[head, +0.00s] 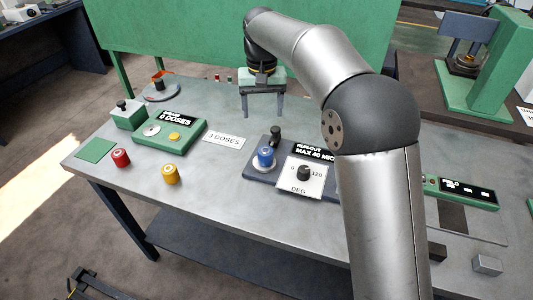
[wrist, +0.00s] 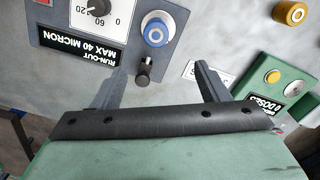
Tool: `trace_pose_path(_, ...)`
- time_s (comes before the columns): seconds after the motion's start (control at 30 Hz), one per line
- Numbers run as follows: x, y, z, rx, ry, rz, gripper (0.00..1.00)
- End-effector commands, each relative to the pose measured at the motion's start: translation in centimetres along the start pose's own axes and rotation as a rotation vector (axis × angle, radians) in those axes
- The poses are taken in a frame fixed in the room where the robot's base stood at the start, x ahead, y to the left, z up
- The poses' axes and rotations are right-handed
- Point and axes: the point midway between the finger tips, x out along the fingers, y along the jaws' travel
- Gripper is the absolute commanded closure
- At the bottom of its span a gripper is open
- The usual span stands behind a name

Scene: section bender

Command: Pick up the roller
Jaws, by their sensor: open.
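Three small roller-like cylinders stand upright on the grey bench; I cannot tell which one the task means. The red roller (head: 121,158) is at the left, beside a green square. The yellow roller (head: 171,174) is nearer the front edge and also shows at the top right of the wrist view (wrist: 291,12). The blue roller (head: 265,156) sits on a pale disc on the run-out gauge and shows at top centre in the wrist view (wrist: 156,30). My gripper (head: 262,115) is open and empty, above the bench behind the gauge; its fingers (wrist: 160,72) point down, apart from every roller.
The run-out gauge (head: 255,175) has a black post (head: 275,135) behind the blue roller and a dial panel (head: 302,178) at its right. A green dose box (head: 170,138) stands left, with a label plate (head: 224,140) between. Open bench lies in front of the label plate.

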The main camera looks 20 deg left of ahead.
Motion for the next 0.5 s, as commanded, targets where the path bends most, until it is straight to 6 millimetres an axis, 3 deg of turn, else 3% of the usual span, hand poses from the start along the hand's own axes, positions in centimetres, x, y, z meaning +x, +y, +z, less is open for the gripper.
trace_pose_path(0.3, 6.8, 0.2, 0.1, 0.001, -0.004, 0.001, 0.32)
trace_pose_path(0.5, 10.1, 0.2, 0.1, 0.001, -0.001, 0.001, 0.32)
